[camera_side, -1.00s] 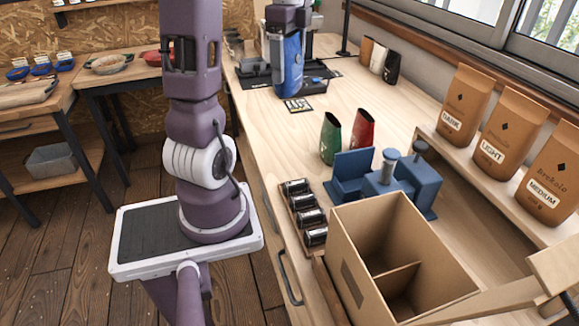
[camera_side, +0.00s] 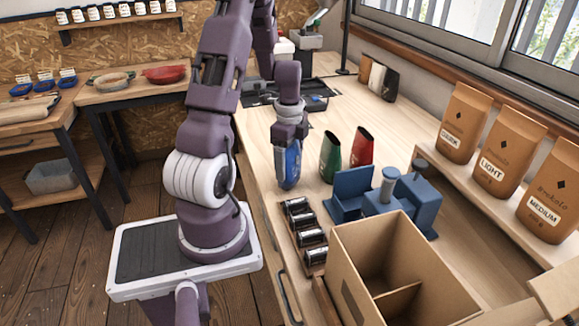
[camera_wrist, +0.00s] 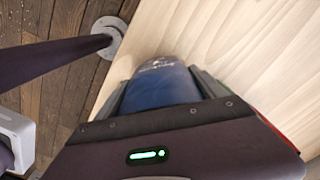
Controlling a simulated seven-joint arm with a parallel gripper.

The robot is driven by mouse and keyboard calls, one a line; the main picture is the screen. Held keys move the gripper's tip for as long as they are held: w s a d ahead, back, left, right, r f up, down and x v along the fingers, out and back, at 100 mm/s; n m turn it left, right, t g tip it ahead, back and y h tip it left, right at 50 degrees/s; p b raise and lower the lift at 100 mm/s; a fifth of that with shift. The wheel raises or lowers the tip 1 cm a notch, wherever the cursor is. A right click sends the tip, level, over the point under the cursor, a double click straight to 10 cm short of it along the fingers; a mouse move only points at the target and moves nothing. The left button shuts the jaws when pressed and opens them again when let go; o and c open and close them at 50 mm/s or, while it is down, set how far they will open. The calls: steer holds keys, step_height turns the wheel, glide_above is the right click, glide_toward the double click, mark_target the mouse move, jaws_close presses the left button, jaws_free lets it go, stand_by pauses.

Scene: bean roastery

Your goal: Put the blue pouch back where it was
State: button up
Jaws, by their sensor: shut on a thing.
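The blue pouch (camera_side: 287,165) is held upright in my gripper (camera_side: 289,140), which is shut on its top. It hangs over the wooden bench top, left of the green pouch (camera_side: 330,157) and the red pouch (camera_side: 362,147). I cannot tell whether its base touches the bench. In the wrist view the blue pouch (camera_wrist: 160,85) sits between the fingers of my gripper (camera_wrist: 158,100), with pale wood beyond it. Green and red edges show beside the right finger in that view.
A blue fixture (camera_side: 385,195) stands in front of the green and red pouches. A rack of dark cylinders (camera_side: 305,235) and an open cardboard box (camera_side: 345,245) are nearer. Brown bags (camera_side: 505,155) line the right shelf. Bench behind the pouches is largely clear.

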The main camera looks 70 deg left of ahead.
steer(key=shift+f, duration=0.6)
steer(key=shift+f, duration=0.1)
steer(key=o, duration=1.4)
